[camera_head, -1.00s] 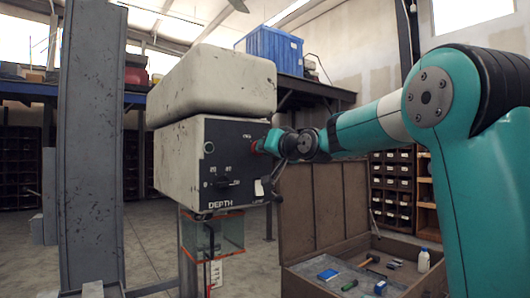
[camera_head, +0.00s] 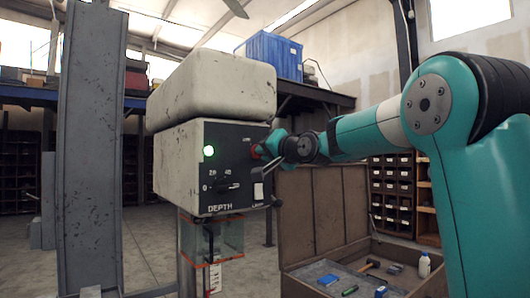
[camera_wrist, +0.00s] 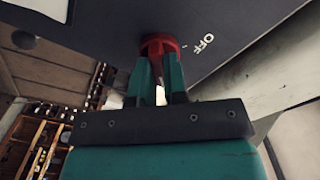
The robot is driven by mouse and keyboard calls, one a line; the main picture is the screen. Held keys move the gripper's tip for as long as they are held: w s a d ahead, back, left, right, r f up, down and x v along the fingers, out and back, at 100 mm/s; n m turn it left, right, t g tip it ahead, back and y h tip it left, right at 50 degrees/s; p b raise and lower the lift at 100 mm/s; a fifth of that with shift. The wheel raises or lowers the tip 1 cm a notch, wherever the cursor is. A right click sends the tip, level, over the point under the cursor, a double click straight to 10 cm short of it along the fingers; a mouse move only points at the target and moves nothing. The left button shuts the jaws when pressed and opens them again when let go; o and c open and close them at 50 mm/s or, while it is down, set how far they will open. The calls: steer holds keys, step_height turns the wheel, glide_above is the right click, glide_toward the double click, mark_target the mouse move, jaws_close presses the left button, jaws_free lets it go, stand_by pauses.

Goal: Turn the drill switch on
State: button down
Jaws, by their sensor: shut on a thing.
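The drill press head (camera_head: 178,165) is a scuffed beige box with a dark front panel (camera_head: 232,180) marked DEPTH. The red switch knob (camera_head: 258,151) sits at the panel's upper right; in the wrist view the red knob (camera_wrist: 160,42) has white OFF lettering on the panel to its right. My gripper (camera_head: 266,149) reaches the knob from the right. In the wrist view, both fingers of my gripper (camera_wrist: 159,66) are closed on the knob's red grip, hiding part of it.
A depth lever (camera_head: 229,197) and a clear guard (camera_head: 222,238) lie left of and below my gripper. A grey steel column (camera_head: 90,150) stands at left. An open wooden case (camera_head: 325,206) with tools and a white bottle (camera_head: 424,265) is below my arm.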

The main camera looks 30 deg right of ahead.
steer(key=c, duration=1.2)
jaws_free()
steer(key=shift+o, duration=0.2)
steer(key=s+b, duration=0.5)
steer(key=s, duration=1.2)
steer(key=shift+s+d, duration=0.25)
steer(key=shift+d, duration=0.05)
